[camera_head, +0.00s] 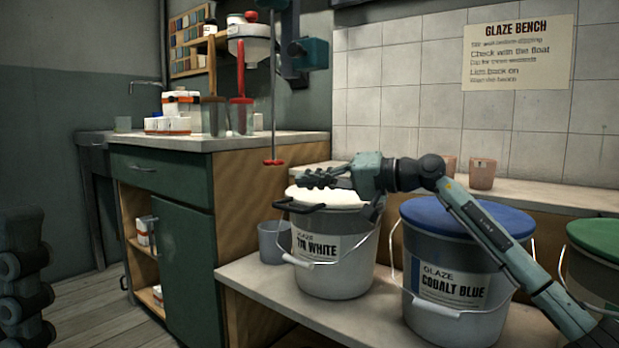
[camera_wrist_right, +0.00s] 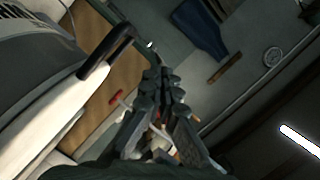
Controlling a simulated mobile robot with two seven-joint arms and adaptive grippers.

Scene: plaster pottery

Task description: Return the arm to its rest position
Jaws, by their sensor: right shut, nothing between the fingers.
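My right arm comes in from the lower right in the head view, over the blue-lidded bucket. Its right gripper (camera_head: 312,178) points left, above the white lid (camera_head: 328,196) of the bucket labelled white glaze (camera_head: 350,268). Its fingers are shut and empty; a gap to the lid is hard to judge. In the right wrist view the closed fingers (camera_wrist_right: 163,78) point away from the camera with nothing between them. A dark jointed shape at the left edge of the head view looks like part of my left arm or gripper; its fingers cannot be made out.
A black lid handle (camera_head: 300,207) sticks out left of the white bucket. The cobalt blue bucket (camera_head: 450,290) and a green-lidded bucket (camera_head: 595,240) stand to its right. A grey cup (camera_head: 272,243) is at its left. A red-tipped mixer rod (camera_head: 273,140) hangs close by.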

